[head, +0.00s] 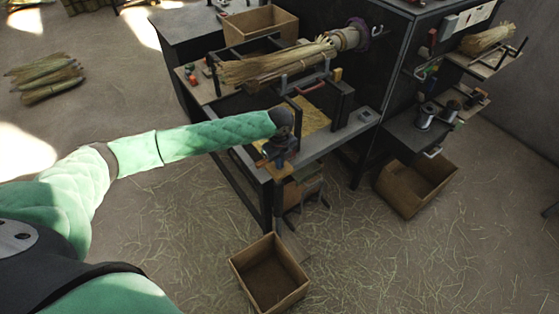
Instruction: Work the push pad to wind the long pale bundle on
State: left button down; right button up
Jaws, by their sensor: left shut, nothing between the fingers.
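The long pale bundle (275,65) lies across the black machine on the bench. Its right end sits in a round, pale chuck-like part (347,38) with a purple rim. My left arm reaches in from the left, and my left gripper (277,158) is at the bench's near edge, in front of the bundle and below it. It is shut and holds nothing. I cannot make out the push pad for sure; the gripper and wrist may hide it. A yellowish flat board (308,115) lies just behind the gripper. My right gripper is not in view.
An open cardboard box (240,272) stands on the straw-strewn floor in front of the bench, another (385,190) to its right. A cardboard box (228,28) sits behind the bundle. Wire spools (427,114) stand on a right shelf. Bundles (45,75) lie on the floor far left.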

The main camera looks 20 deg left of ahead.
pick_arm(q)
jog(key=shift+s+f, duration=0.1)
jog(key=shift+f, duration=1.2)
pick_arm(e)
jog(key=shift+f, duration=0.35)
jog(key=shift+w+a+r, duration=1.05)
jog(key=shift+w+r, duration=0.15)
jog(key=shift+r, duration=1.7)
pick_arm(q)
jog(key=shift+r, duration=0.25)
jog(key=shift+r+p, duration=0.4)
jog(key=shift+r, duration=0.1)
jog(key=shift+r+p, duration=0.6)
jog(key=shift+r, duration=0.05)
notch_tip(320, 180, up, 7)
jog(key=p, duration=0.5)
jog(key=shift+p, duration=0.4)
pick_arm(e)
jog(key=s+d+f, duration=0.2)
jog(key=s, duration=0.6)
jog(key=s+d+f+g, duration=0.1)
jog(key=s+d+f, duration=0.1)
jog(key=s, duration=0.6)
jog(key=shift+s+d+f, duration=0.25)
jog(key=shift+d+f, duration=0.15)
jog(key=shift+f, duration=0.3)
pick_arm(q)
jog(key=shift+f, duration=0.15)
